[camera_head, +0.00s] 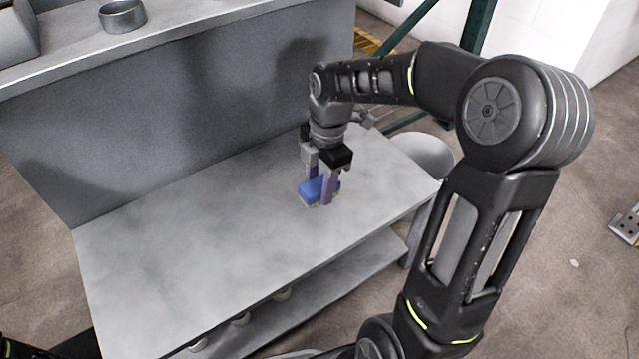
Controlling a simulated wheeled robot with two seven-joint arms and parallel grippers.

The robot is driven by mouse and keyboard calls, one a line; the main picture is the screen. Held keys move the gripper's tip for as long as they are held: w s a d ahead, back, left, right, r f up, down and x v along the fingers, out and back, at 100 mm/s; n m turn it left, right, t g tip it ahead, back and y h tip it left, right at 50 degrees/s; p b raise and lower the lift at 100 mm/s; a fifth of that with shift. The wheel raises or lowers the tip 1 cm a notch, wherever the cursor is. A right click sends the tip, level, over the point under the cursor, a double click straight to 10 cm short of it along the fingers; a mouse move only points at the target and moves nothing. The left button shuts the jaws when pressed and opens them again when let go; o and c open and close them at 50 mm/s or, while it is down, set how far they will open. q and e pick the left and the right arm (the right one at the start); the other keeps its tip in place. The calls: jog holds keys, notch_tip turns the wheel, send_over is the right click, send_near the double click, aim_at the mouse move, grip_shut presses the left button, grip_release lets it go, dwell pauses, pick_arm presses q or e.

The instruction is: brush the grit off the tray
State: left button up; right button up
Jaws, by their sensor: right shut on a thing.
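My right gripper (322,188) points down over the right part of the grey bench top (200,240). It is shut on a blue block-shaped brush (313,189) with a thin tan underside. The brush is at or just above the bench surface; I cannot tell whether it touches. No separate tray stands out on the bench top, and no grit can be made out. My left gripper is not in view; only a dark bit of my left arm shows at the bottom left corner.
A raised back panel (190,120) carries an upper shelf (190,38) with a round metal bowl (122,15). A lower shelf (330,290) holds several small pale items. The bench top left of the brush is clear. Green posts (478,25) stand behind my right arm.

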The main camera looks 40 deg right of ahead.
jog(key=w+a+m, duration=0.1)
jog(key=w+m, duration=0.1)
jog(key=w, duration=0.1)
jog(key=w+a+m, duration=0.2)
jog(key=w+m, duration=0.1)
jog(key=w+a+m+t, duration=0.1)
jog(key=w+m, duration=0.2)
jog(key=shift+w+a+r, duration=0.2)
jog(key=shift+w+r, duration=0.15)
jog(key=shift+w+a+r+m+h, duration=0.15)
jog(key=shift+w+a+m+h, duration=0.2)
jog(key=shift+w+a+m, duration=1.95)
jog(key=shift+w+a+r+m+h, duration=0.15)
jog(key=shift+w+a+m+h, duration=0.2)
jog(key=shift+w+a+m, duration=1.9)
jog(key=shift+s+d+m, duration=0.15)
jog(key=shift+d+m, duration=0.2)
jog(key=shift+d, duration=0.2)
